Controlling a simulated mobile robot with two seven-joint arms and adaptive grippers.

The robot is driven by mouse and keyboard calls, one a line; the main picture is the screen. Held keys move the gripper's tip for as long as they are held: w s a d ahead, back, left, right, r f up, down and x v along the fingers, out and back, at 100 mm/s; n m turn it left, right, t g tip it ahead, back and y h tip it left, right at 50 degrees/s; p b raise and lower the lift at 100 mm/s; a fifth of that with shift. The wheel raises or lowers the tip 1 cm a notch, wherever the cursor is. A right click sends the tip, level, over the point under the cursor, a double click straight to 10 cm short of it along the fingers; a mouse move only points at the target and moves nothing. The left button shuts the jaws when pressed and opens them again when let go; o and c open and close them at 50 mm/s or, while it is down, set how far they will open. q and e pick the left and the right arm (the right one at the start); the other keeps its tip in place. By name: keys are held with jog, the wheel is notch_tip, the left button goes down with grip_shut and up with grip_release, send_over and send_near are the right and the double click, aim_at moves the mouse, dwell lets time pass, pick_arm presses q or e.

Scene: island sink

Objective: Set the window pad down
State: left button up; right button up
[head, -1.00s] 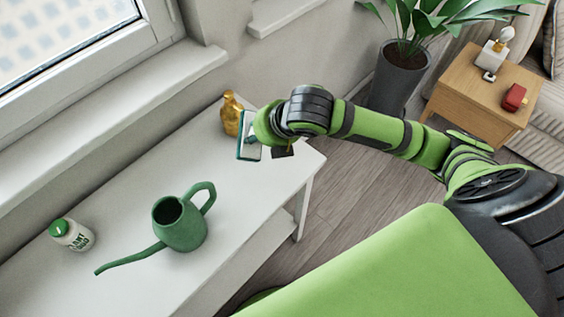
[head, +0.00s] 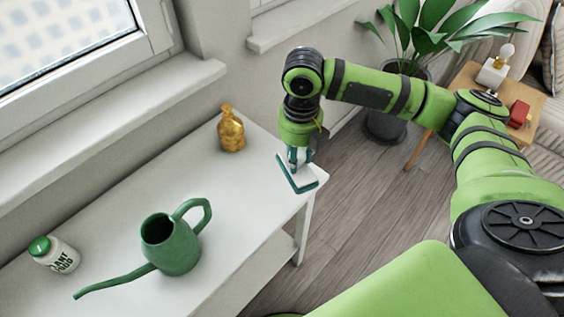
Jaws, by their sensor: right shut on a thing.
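The window pad (head: 306,181), flat and white with a teal edge, is at the right end of the white table (head: 236,188), near its corner. It lies roughly level, on or just above the tabletop; I cannot tell whether it touches. My right gripper (head: 298,163) points down and is shut on the pad from above, its fingers partly hidden by my wrist. My left gripper does not show.
A gold bottle (head: 231,130) stands at the table's back edge, left of the pad. A window sill (head: 110,122) runs behind. Tabletop between can and pad is clear.

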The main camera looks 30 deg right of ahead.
aim_at(282, 153)
jog(key=w+f, duration=0.2)
jog(key=w, duration=0.1)
jog(key=w+a+f, duration=0.1)
jog(key=w, duration=0.1)
jog(key=shift+a, duration=0.1)
jog(key=shift+f+p, duration=0.35)
jog(key=shift+f, duration=1.65)
jog(key=o, duration=1)
notch_tip(282, 153, up, 12)
jog(key=shift+s+r+b, duration=0.1)
jog(key=shift+b, duration=0.3)
